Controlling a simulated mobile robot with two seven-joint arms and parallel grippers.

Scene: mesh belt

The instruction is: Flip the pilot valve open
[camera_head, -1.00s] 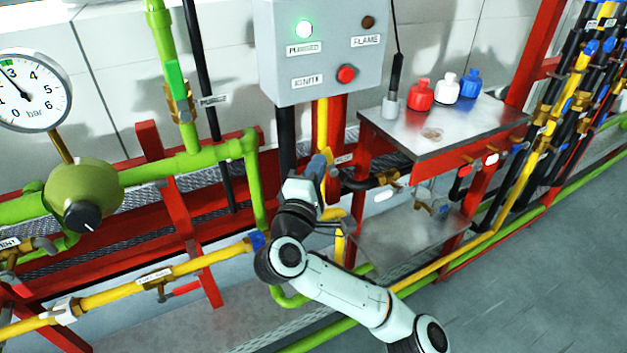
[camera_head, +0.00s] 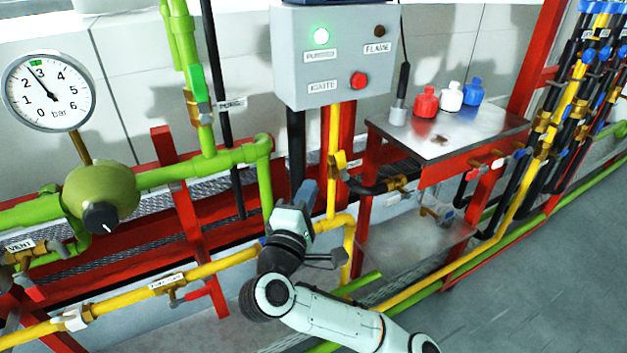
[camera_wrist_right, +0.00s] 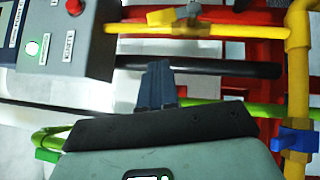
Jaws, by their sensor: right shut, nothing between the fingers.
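A small brass-yellow valve (camera_head: 341,160) sits on the thin vertical yellow pipe (camera_head: 333,190) below the grey control box. A small tag is beside it; its text is too small to read. It also seems to show in the right wrist view, as a brass valve (camera_wrist_right: 165,18) on the yellow pipe. I cannot tell its lever position. My right gripper (camera_head: 309,190) is shut and empty, left of the pipe and a little below the valve, apart from it. Its blue-grey fingers (camera_wrist_right: 157,85) are together in the wrist view. My left gripper is out of view.
The control box (camera_head: 335,60) has a lit green lamp, a dark flame lamp and a red button. A steel table (camera_head: 450,135) with bottles stands right. Green pipes (camera_head: 215,160), a pressure gauge (camera_head: 48,90) and red frames (camera_head: 185,225) lie left. Grey floor is open at lower right.

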